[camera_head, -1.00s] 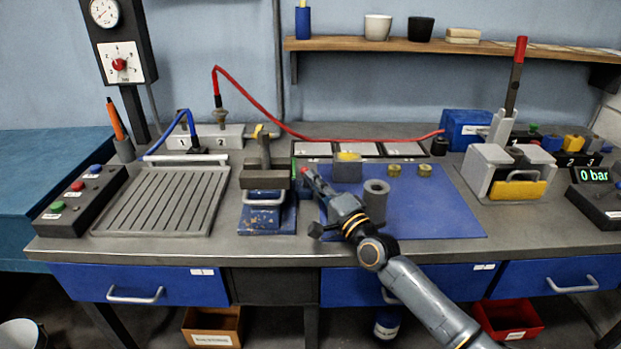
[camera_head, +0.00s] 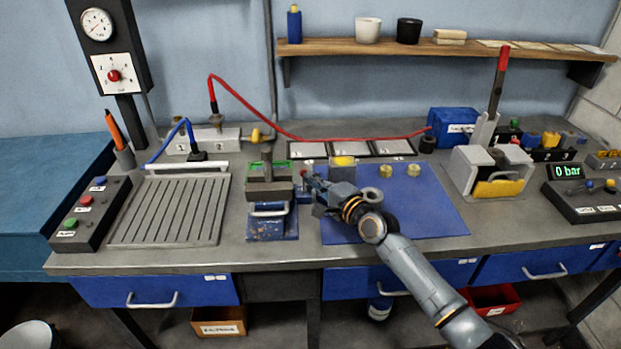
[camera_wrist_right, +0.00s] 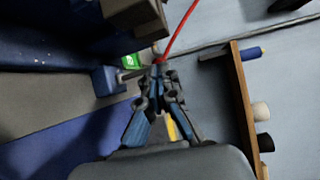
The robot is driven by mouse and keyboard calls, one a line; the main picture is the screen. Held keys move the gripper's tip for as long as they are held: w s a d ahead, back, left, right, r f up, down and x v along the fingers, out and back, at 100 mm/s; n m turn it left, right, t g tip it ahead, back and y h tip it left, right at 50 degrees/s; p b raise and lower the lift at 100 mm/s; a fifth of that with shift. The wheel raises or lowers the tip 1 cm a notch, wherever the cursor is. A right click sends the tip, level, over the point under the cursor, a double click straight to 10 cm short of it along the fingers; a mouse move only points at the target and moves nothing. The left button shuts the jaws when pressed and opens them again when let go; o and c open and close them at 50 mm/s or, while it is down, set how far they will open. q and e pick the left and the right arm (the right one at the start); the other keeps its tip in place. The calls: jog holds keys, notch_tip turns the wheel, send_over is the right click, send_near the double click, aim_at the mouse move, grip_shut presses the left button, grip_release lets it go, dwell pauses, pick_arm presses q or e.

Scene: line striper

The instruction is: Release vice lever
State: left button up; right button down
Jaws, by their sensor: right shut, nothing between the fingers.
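The vice (camera_head: 271,228) stands left of the blue mat, with a blue base, grey jaws and a dark upright post (camera_head: 266,160). A small red tip (camera_head: 303,172) shows at its right side, which looks like the end of its lever. My right gripper (camera_head: 309,180) is shut and empty, with its fingertips right beside that red tip. In the wrist view the shut fingers (camera_wrist_right: 159,72) point at the end of a short grey rod (camera_wrist_right: 131,73) from a blue block (camera_wrist_right: 106,80). I cannot tell whether they touch. My left gripper is not in view.
A grey hollow cylinder (camera_head: 371,196) stands partly hidden behind my right wrist on the blue mat (camera_head: 430,212). A red hose (camera_head: 330,138) runs behind the vice. A slotted grey plate (camera_head: 170,210) lies to its left. A clamp with a red-handled lever (camera_head: 502,70) stands right.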

jog(key=w+g+p, duration=0.1)
jog(key=w+p, duration=0.1)
jog(key=w+r+m+g+h+p, duration=0.1)
jog(key=w+p, duration=0.1)
jog(key=p, duration=0.1)
jog(key=shift+a+r+m+g+p, duration=0.1)
jog(key=shift+m+g+p, duration=0.2)
jog(key=shift+g+p, duration=0.1)
jog(key=shift+r, duration=0.1)
jog(key=shift+r+p, duration=0.8)
